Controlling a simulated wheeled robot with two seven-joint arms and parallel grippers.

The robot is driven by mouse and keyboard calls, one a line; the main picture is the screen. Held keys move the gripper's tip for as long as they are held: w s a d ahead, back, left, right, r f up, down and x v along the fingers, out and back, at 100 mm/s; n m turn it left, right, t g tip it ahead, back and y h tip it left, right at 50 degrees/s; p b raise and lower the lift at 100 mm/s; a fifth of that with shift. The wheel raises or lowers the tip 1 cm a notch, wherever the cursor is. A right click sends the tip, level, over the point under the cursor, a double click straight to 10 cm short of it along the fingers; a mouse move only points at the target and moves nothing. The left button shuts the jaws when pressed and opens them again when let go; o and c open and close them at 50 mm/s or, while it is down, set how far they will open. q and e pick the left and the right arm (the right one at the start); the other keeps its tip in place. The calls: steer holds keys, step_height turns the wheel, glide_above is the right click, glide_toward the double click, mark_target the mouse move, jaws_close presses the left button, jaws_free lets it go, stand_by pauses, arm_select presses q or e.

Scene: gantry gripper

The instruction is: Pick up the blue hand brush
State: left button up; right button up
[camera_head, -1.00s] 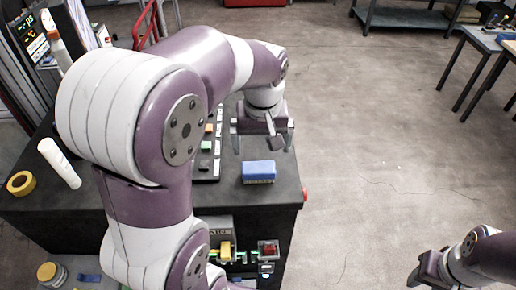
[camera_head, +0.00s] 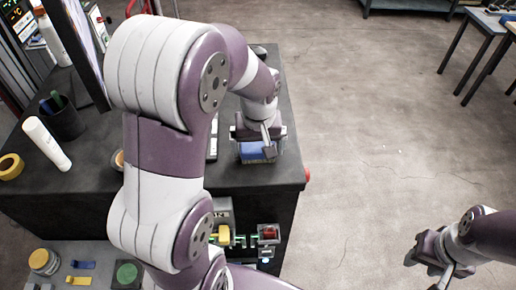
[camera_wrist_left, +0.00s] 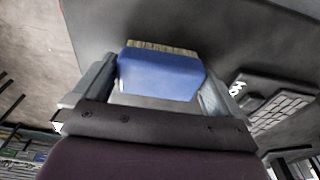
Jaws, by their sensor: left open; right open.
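The blue hand brush (camera_head: 257,151) lies on the dark tabletop near its right edge, partly hidden under my left gripper (camera_head: 259,148) in the head view. In the left wrist view the blue brush (camera_wrist_left: 160,75) with its tan bristles sits between the two fingers of my left gripper (camera_wrist_left: 160,88). The fingers are open, one on each side of it, and a small gap shows at each side. My right gripper (camera_head: 433,258) is open and empty over the floor at the lower right, away from the table.
The dark table (camera_head: 235,178) also bears a white bottle (camera_head: 46,143), a yellow tape roll (camera_head: 10,167) and a dark cup (camera_head: 64,120). A keypad-like panel (camera_wrist_left: 275,103) lies beside the brush in the wrist view. Open floor is at the right.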

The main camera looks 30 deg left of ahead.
mark_target(258, 145)
arm_select(q)
steer(key=c, duration=0.7)
steer(key=shift+w+r, duration=0.1)
steer(key=shift+r, duration=0.45)
step_height(258, 145, up, 3)
steer(key=shift+f+b, duration=0.1)
steer(key=shift+b, duration=0.55)
steer(key=w+a+r+p, duration=0.2)
steer(key=w+r+p, duration=0.5)
steer(key=w, duration=0.4)
steer(key=shift+a+p, duration=0.2)
steer(key=shift+p, duration=0.45)
steer(key=shift+w, duration=0.1)
